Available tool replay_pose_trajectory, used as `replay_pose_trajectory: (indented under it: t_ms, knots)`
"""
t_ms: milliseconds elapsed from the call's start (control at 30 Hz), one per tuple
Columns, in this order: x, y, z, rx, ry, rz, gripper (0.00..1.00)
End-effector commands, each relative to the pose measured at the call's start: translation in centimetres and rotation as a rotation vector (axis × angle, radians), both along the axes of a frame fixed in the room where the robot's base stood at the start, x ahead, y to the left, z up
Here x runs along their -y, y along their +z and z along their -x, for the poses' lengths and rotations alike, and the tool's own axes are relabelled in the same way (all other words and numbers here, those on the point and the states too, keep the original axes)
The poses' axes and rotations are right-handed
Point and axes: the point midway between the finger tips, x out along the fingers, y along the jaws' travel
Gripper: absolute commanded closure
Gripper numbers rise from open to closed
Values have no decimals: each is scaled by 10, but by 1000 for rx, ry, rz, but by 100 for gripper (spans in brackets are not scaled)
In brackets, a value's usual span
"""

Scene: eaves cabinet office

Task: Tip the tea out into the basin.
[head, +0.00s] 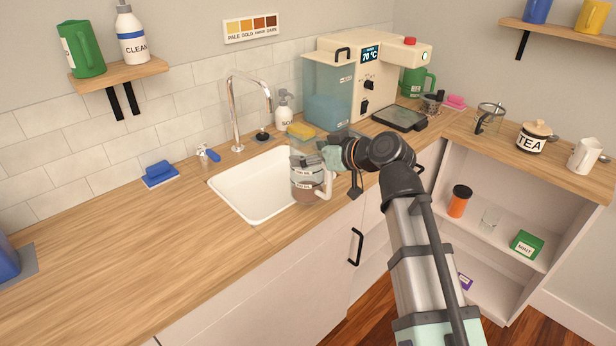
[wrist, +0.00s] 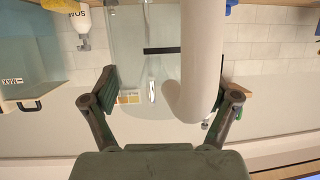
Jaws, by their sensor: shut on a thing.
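A clear glass jug (head: 298,177) with a pale handle (head: 328,185) and brown tea (head: 305,191) low inside stands about upright at the right end of the white basin (head: 232,192). I cannot tell whether it touches the rim. My gripper (head: 318,158) is shut on the jug and partly hides its upper part. In the wrist view, the clear jug wall (wrist: 130,60) and the pale handle (wrist: 200,60) show between my fingers (wrist: 165,93). The basin's visible part looks empty.
A chrome tap (head: 235,110) rises behind the basin. A soap bottle (head: 284,108), a yellow sponge (head: 300,131) and a hot-water machine (head: 365,80) stand behind the jug. A blue sponge (head: 160,173) lies left of the basin.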

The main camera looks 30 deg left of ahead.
Motion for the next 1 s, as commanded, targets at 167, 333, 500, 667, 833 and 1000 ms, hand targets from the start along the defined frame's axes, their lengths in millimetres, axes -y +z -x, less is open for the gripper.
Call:
replay_pose_trajectory:
  t_ms: [167,333,500,667,833,1000]
  knots:
    - [12,7,11,0,0,0,83]
    - [23,12,21,0,-1,0,83]
    - [33,16,31,0,0,0,83]
    - [43,21,41,0,0,0,83]
    - [54,26,50,0,0,0,83]
    - [64,31,60,-1,0,1,83]
